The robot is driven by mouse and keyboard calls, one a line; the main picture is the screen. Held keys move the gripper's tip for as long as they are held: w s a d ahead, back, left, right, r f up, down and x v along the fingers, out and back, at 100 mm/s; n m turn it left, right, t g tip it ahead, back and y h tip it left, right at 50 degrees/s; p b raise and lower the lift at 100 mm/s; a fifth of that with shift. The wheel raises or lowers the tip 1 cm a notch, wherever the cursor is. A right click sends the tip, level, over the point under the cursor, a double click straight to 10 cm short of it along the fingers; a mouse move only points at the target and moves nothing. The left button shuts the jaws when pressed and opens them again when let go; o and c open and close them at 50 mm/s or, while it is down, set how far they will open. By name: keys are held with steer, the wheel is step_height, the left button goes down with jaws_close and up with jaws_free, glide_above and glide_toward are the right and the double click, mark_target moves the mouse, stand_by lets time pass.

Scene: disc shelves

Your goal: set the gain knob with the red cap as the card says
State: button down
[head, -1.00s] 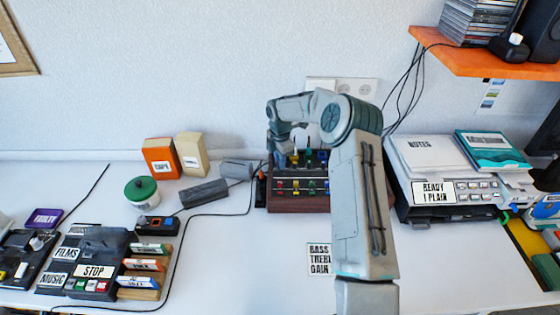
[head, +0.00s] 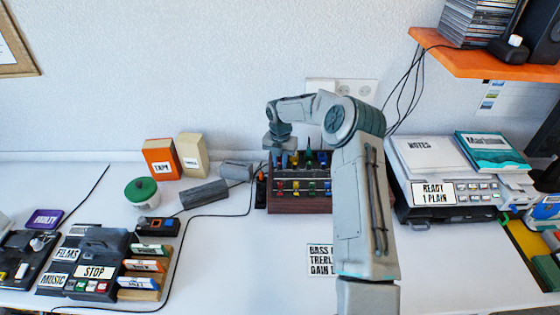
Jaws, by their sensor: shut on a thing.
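The mixer box (head: 300,207), dark red-brown, stands against the wall at the middle of the desk. Its lower row holds small red, yellow, green and blue parts. Its upper row shows taller yellow, green and blue-capped knobs (head: 308,157). My gripper (head: 280,161) points down at the left end of the upper row, shut on a knob there. The fingers hide that knob, so its cap colour and pointer cannot be read. The white card (head: 321,261) lies in front, with lines starting BASS, TREBL and GAIN; my arm covers its right part, including any settings.
Left of the box are grey blocks (head: 204,193), a green-lidded jar (head: 141,192) and a black cable. A deck marked STOP (head: 95,272) stands front left. A printer (head: 455,195) stands to the right, below an orange shelf (head: 490,62).

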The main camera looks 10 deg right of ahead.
mark_target(280, 163)
steer(key=shift+w+r, duration=0.1)
steer(key=shift+r, duration=0.05)
stand_by(0.4)
steer(key=c, duration=1.6)
jaws_free()
step_height(280, 163, up, 14)
steer(key=shift+f+b, duration=0.1)
steer(key=shift+b, duration=0.5)
